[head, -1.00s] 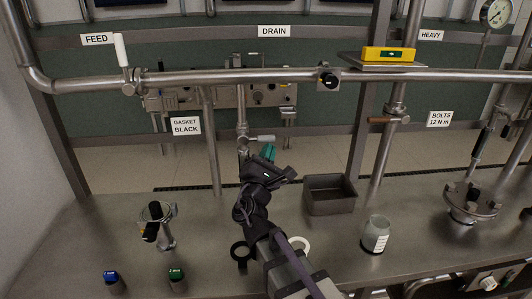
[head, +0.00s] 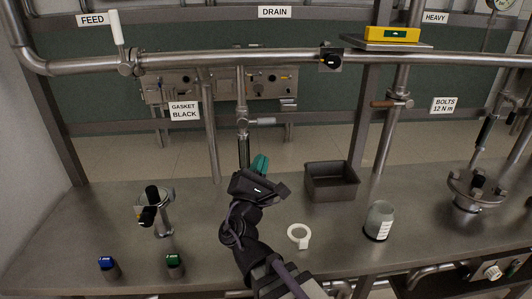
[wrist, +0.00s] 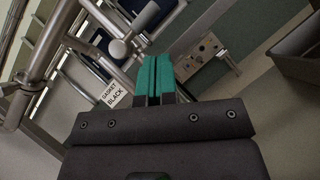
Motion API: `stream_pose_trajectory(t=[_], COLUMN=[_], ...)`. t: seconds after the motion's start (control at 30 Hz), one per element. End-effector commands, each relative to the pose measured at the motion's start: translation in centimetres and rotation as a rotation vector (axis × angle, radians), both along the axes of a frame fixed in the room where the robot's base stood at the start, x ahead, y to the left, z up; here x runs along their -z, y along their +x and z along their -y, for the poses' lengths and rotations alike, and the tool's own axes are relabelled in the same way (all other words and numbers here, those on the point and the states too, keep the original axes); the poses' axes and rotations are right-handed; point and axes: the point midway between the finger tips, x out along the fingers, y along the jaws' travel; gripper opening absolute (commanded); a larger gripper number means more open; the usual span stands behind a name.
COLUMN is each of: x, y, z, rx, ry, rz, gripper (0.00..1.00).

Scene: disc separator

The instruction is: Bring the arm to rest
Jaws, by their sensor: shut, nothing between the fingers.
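My gripper (head: 260,165) has teal fingers and sits above the steel bench (head: 330,225), in front of the drain pipe's lower end (head: 243,150). The wrist view shows the teal fingers (wrist: 155,80) pressed together with nothing between them. The fingers point toward the pipework and the green wall panel. In the head view, my arm's links cover part of the bench front.
A white ring (head: 299,237) lies on the bench. A clamp fitting (head: 155,210) stands at left, a flanged fitting (head: 473,195) at right. A horizontal pipe (head: 230,60) crosses behind.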

Motion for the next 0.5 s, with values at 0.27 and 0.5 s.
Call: stream_pose_trajectory(t=[0.27,0.5], x=[1.0,1.5], y=[-1.9,-0.6], z=[-0.6,9.8], rx=[0.001,0.224], ry=[0.002,0.521], rz=[-0.001,-0.130], gripper=[0.00,0.00])
